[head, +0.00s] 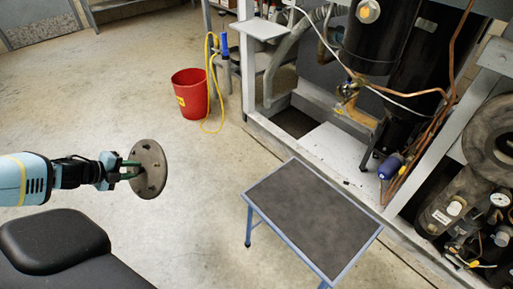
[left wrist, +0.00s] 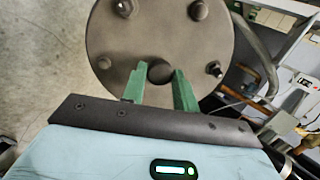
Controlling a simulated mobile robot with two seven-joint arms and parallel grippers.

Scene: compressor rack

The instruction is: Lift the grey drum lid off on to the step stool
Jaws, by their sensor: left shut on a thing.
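The grey drum lid (head: 149,169) is a round disc with bolts near its rim. My left gripper (head: 132,171) is shut on it and holds it in the air, tilted nearly upright, left of the step stool. In the left wrist view the lid (left wrist: 160,35) faces the camera, and the green fingers of the left gripper (left wrist: 160,80) close on a dark round knob. The step stool (head: 312,219) has a dark, bare top with a blue-grey frame and stands on the floor to the right of the lid. My right gripper is not in view.
A red bucket (head: 190,94) and a yellow hose (head: 212,80) are on the floor behind. The compressor rack (head: 300,100), with black tanks and copper pipes, stands close behind and right of the stool. The floor between lid and stool is clear.

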